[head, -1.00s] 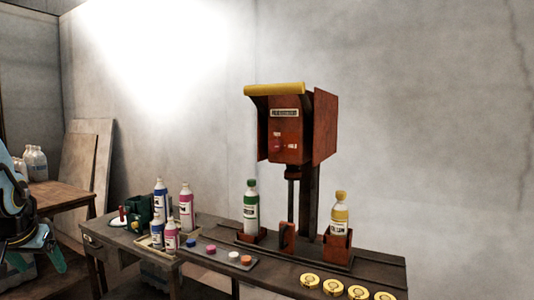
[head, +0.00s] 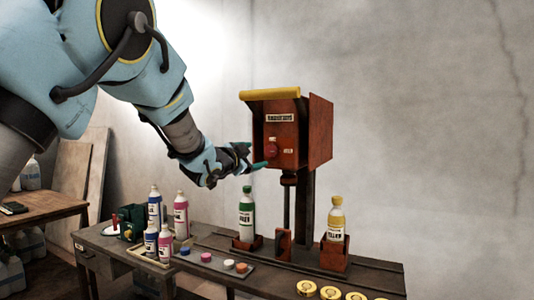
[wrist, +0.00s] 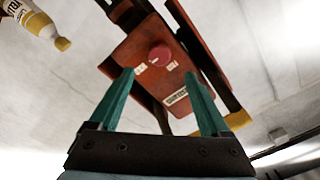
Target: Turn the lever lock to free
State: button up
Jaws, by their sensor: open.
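The rust-red box (head: 303,142) with a yellow top edge stands on a post above the bench. On its front is a round red knob (head: 271,148), which I take as the lever lock, with small white labels beside it. The knob also shows in the wrist view (wrist: 159,55), with a label on each side; their words are too small to read. My gripper (head: 252,157) is at the left of the box front, close to the knob. In the wrist view its two green fingers (wrist: 159,74) are spread and empty, with the knob framed beyond the tips.
A green-capped bottle (head: 246,212) and a yellow-capped bottle (head: 336,219) stand in holders below the box. Several bottles (head: 181,216) and coloured caps (head: 206,257) are on the bench (head: 215,241). Yellow discs (head: 306,288) lie at the front right. The air right of the box is clear.

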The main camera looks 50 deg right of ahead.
aim_at(269, 152)
jog(key=p+x, duration=0.3)
jog(key=x, duration=0.6)
jog(key=shift+d+p, duration=0.15)
jog(key=shift+p, duration=0.2)
grip_shut()
